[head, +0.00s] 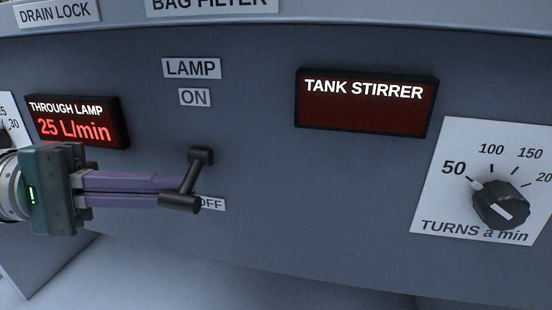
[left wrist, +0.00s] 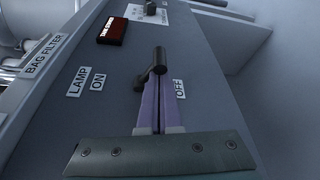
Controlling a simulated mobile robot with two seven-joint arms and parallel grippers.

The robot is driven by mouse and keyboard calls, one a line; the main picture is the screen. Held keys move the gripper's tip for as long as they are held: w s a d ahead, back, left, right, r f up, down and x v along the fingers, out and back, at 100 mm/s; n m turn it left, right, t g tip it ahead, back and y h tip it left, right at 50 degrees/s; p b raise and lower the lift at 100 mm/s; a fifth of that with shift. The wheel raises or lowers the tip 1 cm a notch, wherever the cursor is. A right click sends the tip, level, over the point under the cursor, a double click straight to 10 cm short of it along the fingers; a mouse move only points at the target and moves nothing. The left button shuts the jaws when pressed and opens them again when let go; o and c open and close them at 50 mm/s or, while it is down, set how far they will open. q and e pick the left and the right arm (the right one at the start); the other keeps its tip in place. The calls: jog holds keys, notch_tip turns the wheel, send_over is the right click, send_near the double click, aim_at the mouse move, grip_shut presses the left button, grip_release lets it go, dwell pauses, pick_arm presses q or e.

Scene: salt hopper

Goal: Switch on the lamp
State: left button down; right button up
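The lamp switch is a black lever (head: 190,178) on the grey panel, between the LAMP ON label (head: 194,97) and the OFF label (head: 212,203). Its crossbar handle is down at OFF and partly covers that label. The lever also shows in the left wrist view (left wrist: 160,60). My left gripper (head: 180,190) comes in from the left with its purple fingers close together, tips right at the lever. The left wrist view shows only a thin gap between the fingers (left wrist: 160,82) and nothing clearly held. The handle hides part of the tips. My right gripper is out of view.
A display reading 25 L/min (head: 74,129) is behind and above my left gripper. A dark TANK STIRRER display (head: 366,110) and a TURNS a min dial (head: 500,204) are to the right. The panel between lever and dial is clear.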

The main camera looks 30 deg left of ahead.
pick_arm(q)
jog(key=r+n+p, duration=0.1)
jog(key=n+p, duration=0.1)
jog(key=p, duration=0.2)
jog(key=n+g+p, duration=0.1)
jog(key=p, duration=0.3)
jog(key=r+n+g+p, duration=0.1)
jog(key=n+p, duration=0.1)
jog(key=p, duration=0.2)
jog(key=shift+s+d+r+n+y+p, duration=0.1)
jog(key=shift+s+r+n+y+p, duration=0.2)
jog(key=shift+s+y+p, duration=0.1)
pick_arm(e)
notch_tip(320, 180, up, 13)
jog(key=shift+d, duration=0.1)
